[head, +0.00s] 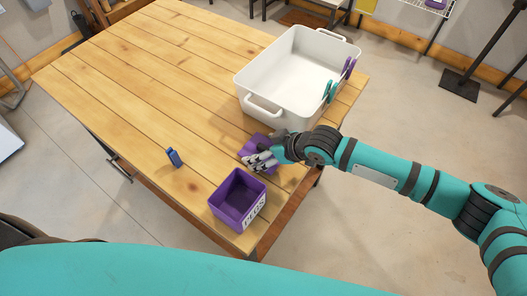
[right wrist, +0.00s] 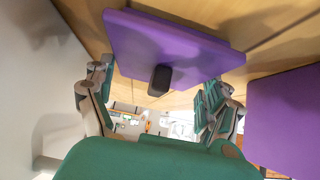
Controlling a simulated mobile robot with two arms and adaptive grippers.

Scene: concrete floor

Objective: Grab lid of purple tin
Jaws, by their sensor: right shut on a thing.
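The purple tin (head: 225,212) stands open at the table's near corner, with a white label on one side; a purple side, likely the tin, also shows at the right of the right wrist view (right wrist: 285,115). The purple lid (head: 252,145) is just behind the tin and apart from it, partly hidden by my right gripper (head: 260,159). In the right wrist view the flat lid (right wrist: 135,40) with a dark knob (right wrist: 160,80) lies between the fingers (right wrist: 155,98), which are shut on it. Whether the lid touches the table is unclear. My left gripper is out of view.
A large white bin (head: 262,82) stands behind the lid, with teal (head: 330,91) and purple (head: 349,67) pegs clipped on its rim. A small blue peg (head: 174,157) is on the wooden table (head: 130,75) left of the tin. The table's left half is clear.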

